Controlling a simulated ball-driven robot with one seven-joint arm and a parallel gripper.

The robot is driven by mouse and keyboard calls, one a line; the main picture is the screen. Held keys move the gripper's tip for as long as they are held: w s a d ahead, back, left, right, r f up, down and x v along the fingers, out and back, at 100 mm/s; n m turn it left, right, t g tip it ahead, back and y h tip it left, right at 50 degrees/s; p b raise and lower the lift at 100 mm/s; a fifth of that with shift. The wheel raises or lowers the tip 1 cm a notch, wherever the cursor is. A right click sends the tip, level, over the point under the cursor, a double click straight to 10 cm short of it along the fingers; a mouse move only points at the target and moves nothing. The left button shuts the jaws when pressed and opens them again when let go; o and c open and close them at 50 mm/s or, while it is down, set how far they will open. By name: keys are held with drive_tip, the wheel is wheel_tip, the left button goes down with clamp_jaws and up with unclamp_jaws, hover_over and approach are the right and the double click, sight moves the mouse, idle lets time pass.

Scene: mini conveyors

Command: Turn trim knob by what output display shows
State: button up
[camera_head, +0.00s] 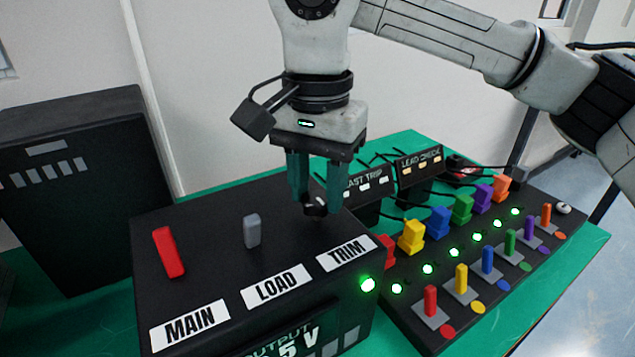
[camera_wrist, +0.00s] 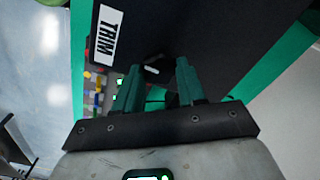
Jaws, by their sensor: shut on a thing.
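The black trim knob (camera_head: 316,209) sits on top of the black control box (camera_head: 205,250), behind the TRIM label (camera_head: 346,253). My gripper (camera_head: 313,196) reaches down from above and is shut on the knob, with its green fingers on either side. In the wrist view, the knob (camera_wrist: 152,70) shows a white mark between the fingertips of my gripper (camera_wrist: 158,72). The output display (camera_head: 292,346) on the box front is cut off by the picture's lower edge.
A red MAIN lever (camera_head: 168,253) and a grey LOAD lever (camera_head: 252,231) stand on the box, left of my gripper. To the right, a black panel (camera_head: 445,335) bears several coloured plugs, switches and green lights. LAST TRIP and LEAD CHECK signs (camera_head: 420,165) stand behind.

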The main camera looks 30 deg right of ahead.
sight(318, 198)
drive_tip(key=m, duration=0.5)
drive_tip(key=shift+m, duration=0.3)
drive_tip(key=m+b, duration=0.1)
drive_tip(key=m, duration=0.5)
drive_tip(key=m+b, duration=0.1)
drive_tip(key=m, duration=0.4)
drive_tip(key=shift+s+m, duration=0.1)
drive_tip(key=shift+m, duration=0.3)
drive_tip(key=m, duration=0.5)
drive_tip(key=shift+m+b, duration=0.3)
drive_tip(key=shift+b, duration=0.1)
drive_tip(key=o, duration=1.1)
wheel_tip(318, 198, up, 11)
drive_tip(key=shift+f+p, duration=0.1)
drive_tip(key=shift+p, duration=0.7)
